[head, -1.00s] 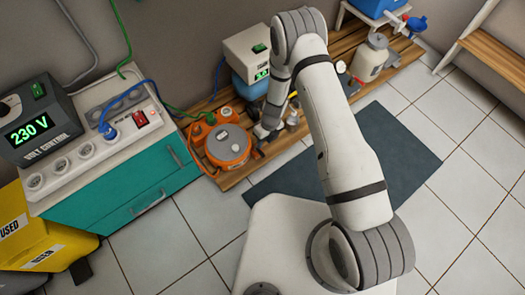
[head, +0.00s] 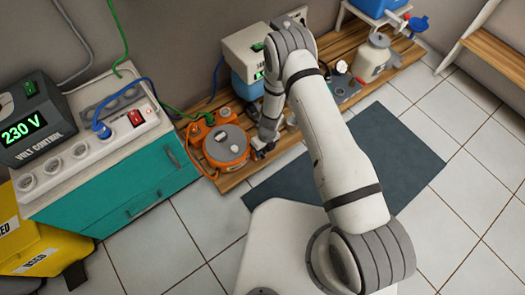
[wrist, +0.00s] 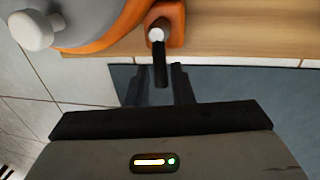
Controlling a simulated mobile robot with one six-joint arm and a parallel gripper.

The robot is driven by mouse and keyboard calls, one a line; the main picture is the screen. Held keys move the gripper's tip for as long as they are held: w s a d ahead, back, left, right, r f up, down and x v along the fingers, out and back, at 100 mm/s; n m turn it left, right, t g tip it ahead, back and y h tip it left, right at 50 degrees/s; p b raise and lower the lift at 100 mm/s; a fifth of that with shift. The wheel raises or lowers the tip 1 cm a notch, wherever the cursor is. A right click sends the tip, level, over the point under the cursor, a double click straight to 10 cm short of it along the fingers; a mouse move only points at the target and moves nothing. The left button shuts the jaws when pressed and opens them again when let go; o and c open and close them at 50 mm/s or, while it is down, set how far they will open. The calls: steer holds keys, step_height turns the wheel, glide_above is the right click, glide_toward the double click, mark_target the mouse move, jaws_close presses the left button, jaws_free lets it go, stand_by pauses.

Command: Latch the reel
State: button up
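The orange reel (head: 226,146) with a grey round top sits on the low wooden platform, and part of it shows at the top left of the wrist view (wrist: 105,35). At its side, an orange bracket (wrist: 172,14) carries a black lever (wrist: 160,66) with a white pin at its base. My gripper (head: 262,153) is low at the reel's right side. In the wrist view, my gripper's two dark fingers (wrist: 157,84) stand apart, with the lever's free end between or just ahead of their tips. I cannot tell whether they touch it.
A teal cabinet (head: 125,190) with a power strip is at left. A white-and-blue device (head: 248,60) stands behind my arm. A dark mat (head: 375,160) lies on the open tiled floor.

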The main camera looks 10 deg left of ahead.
jaws_close()
steer(key=shift+d, duration=0.1)
steer(key=shift+w+n, duration=0.1)
steer(key=shift+n, duration=0.2)
steer(key=shift+w+a+n+h+b, duration=0.25)
steer(key=shift+w+n+h+b, duration=0.45)
steer(key=shift+n, duration=2.2)
steer(key=shift+w+a+n+h+b, duration=0.3)
steer(key=shift+w+n, duration=0.7)
steer(key=shift+n, duration=1.9)
steer(key=shift+w+a+n+h+b, duration=0.25)
steer(key=shift+w+n+h+b, duration=0.45)
steer(key=shift+n, duration=2.2)
steer(key=shift+w, duration=0.15)
steer(key=shift+o, duration=1.9)
jaws_free()
